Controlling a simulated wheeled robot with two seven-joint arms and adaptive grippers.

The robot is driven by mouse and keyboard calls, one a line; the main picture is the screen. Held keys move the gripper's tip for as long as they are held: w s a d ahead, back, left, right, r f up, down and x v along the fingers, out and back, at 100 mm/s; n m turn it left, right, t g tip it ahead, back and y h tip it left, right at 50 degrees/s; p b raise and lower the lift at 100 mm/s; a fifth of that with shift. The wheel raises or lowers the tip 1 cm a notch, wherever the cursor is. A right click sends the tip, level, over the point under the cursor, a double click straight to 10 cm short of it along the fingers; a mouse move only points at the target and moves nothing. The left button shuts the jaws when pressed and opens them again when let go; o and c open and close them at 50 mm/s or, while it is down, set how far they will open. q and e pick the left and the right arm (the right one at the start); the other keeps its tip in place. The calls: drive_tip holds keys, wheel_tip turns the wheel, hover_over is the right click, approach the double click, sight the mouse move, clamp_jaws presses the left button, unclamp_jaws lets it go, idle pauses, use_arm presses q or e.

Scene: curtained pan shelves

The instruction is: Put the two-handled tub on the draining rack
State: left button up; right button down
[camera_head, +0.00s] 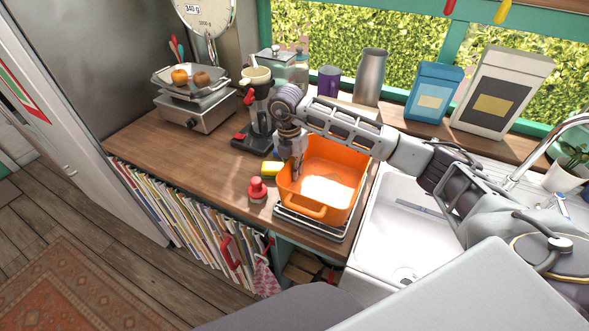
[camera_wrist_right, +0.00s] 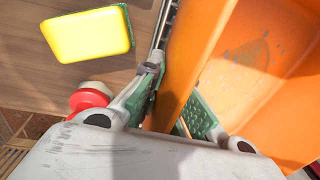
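The orange two-handled tub (camera_head: 340,178) stands upright at the right end of the counter, over the metal draining rack (camera_head: 310,231). The rack's front edge shows below the tub. I cannot tell whether the tub's base rests fully on it. My right gripper (camera_head: 297,172) points down at the tub's left wall. In the right wrist view, its fingers (camera_wrist_right: 172,105) are closed in on both sides of the orange wall (camera_wrist_right: 187,62). One finger is inside the tub, the other outside. My left gripper is not in view.
A yellow-green sponge (camera_head: 271,168) and a red-knobbed object (camera_head: 257,190) lie just left of the tub. The sink (camera_head: 410,225) is on its right. A black-based appliance (camera_head: 262,135) and a scale (camera_head: 198,105) stand further left. The front-left counter is clear.

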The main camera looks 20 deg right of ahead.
drive_tip(key=shift+f, duration=0.2)
drive_tip(key=c, duration=1.6)
unclamp_jaws()
drive_tip(key=shift+o, duration=0.2)
drive_tip(key=shift+c, duration=0.2)
drive_tip(key=c, duration=0.4)
drive_tip(key=shift+r, duration=0.15)
drive_tip(key=shift+r+p, duration=0.3)
drive_tip(key=shift+r, duration=0.35)
drive_tip(key=shift+r, duration=0.15)
